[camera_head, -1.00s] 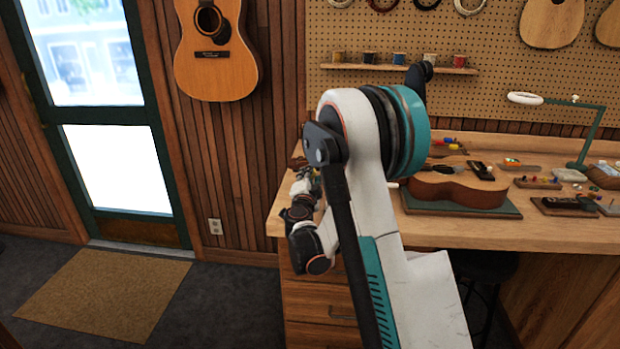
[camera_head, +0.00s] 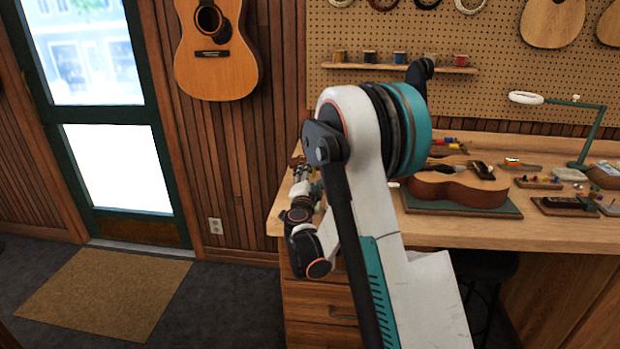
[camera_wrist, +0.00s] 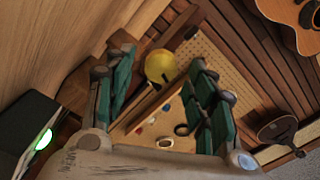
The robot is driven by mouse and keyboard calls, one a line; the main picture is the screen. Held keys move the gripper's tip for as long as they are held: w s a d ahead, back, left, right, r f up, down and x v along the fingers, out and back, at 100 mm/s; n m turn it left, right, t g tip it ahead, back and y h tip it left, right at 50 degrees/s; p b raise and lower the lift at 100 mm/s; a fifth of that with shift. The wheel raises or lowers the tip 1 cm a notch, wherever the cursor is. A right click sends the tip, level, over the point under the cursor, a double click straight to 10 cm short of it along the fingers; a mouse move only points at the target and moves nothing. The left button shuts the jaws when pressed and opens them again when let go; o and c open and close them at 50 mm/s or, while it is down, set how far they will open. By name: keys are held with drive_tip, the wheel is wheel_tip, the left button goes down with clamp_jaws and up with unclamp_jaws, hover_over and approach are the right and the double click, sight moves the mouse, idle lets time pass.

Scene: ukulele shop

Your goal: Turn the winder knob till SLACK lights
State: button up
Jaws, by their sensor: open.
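My gripper (camera_wrist: 160,78) is open in the wrist view, its two teal fingers spread wide with nothing gripped. A yellow round thing (camera_wrist: 159,66) shows between the fingertips; I cannot tell whether it is the winder knob, or how far off it is. A dark box (camera_wrist: 28,125) at the left carries a green glowing spot (camera_wrist: 43,141); no lettering is readable. In the head view my gripper (camera_head: 301,172) is small, over the bench's left end and partly hidden by my arm. No winder or SLACK label can be made out there.
The wooden workbench (camera_head: 465,232) runs to the right, with a guitar body (camera_head: 455,190) on a green mat, small parts and a lamp (camera_head: 590,137). A stool (camera_head: 485,265) stands under it. A guitar (camera_head: 214,60) hangs on the wall. The floor by the mat (camera_head: 105,290) is clear.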

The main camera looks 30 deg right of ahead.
drive_tip(key=v, duration=1.1)
drive_tip(key=shift+w+a+r, duration=0.1)
drive_tip(key=s+a+r+n+t+y, duration=0.2)
drive_tip(key=a+r+n+t+y, duration=0.1)
drive_tip(key=a+r+n+y, duration=0.85)
drive_tip(key=s+a+r+n+g+y, duration=0.1)
drive_tip(key=s+a+r+n+g, duration=0.2)
drive_tip(key=s+a, duration=0.45)
drive_tip(key=s+d+f+n+g+h, duration=0.1)
drive_tip(key=s+f+g, duration=0.3)
drive_tip(key=s, duration=0.7)
drive_tip(key=s+d+f+n+g+h, duration=0.1)
drive_tip(key=s+d+f+n+g, duration=0.1)
drive_tip(key=s+f, duration=0.5)
drive_tip(key=s+n+g, duration=0.1)
drive_tip(key=s+g, duration=0.1)
drive_tip(key=s, duration=0.2)
drive_tip(key=shift+s+d+n, duration=0.35)
drive_tip(key=shift+s+d, duration=0.05)
drive_tip(key=shift+f+h, duration=0.1)
drive_tip(key=shift+h, duration=0.15)
